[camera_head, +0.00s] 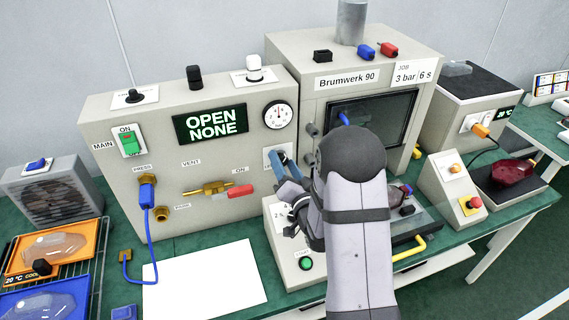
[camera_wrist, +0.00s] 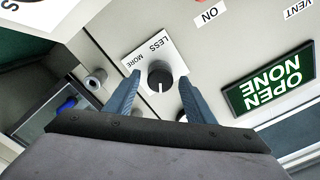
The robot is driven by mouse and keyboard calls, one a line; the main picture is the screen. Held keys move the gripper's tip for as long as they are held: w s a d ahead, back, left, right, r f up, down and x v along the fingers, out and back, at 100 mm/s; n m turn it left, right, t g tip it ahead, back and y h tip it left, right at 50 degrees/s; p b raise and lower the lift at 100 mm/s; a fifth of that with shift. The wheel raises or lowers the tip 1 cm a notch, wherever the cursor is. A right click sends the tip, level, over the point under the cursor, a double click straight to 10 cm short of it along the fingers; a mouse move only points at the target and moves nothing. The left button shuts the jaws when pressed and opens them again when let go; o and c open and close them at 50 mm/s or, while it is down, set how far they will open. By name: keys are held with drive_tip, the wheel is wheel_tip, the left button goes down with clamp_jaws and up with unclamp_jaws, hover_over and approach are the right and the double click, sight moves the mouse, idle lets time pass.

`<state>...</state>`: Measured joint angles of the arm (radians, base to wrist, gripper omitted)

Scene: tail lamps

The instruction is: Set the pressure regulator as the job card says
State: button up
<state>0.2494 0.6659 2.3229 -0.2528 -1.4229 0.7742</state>
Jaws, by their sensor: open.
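The regulator knob (camera_wrist: 160,76) is a dark round knob with a white pointer line, on a white plate (camera_wrist: 143,59) marked LESS and MORE. My gripper (camera_wrist: 158,95) is open, with one blue finger on each side of the knob in the wrist view; I cannot tell whether they touch it. In the head view my gripper (camera_head: 275,160) is at the panel's right side and my arm hides the knob. The pressure gauge (camera_head: 278,115) is above it, its reading too small to tell. The job card (camera_head: 411,75) reads "3 bar 6 s".
The display (camera_head: 210,124) reads OPEN NONE. The MAIN switch (camera_head: 130,143) is green. A red-handled valve (camera_head: 238,191) and a blue hose (camera_head: 147,195) are on the panel to the left. The Brumwerk 90 machine (camera_head: 345,50) stands close on the right. A white sheet (camera_head: 205,283) lies in front.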

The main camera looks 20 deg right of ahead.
drive_tip(key=c, duration=1.1)
drive_tip(key=shift+o, duration=0.2)
drive_tip(key=shift+n+b, duration=0.4)
drive_tip(key=shift+b, duration=0.15)
drive_tip(key=shift+f+n+b, duration=0.1)
drive_tip(key=shift+n+b, duration=0.4)
drive_tip(key=shift+b, duration=0.15)
drive_tip(key=n+b, duration=0.5)
drive_tip(key=shift+a, duration=0.1)
drive_tip(key=n+b, duration=0.3)
drive_tip(key=b, duration=0.1)
drive_tip(key=shift+n, duration=0.3)
drive_tip(key=shift+a+n+b, duration=0.1)
drive_tip(key=shift+n+b, duration=0.9)
drive_tip(key=shift+n, duration=0.1)
drive_tip(key=shift+r, duration=0.2)
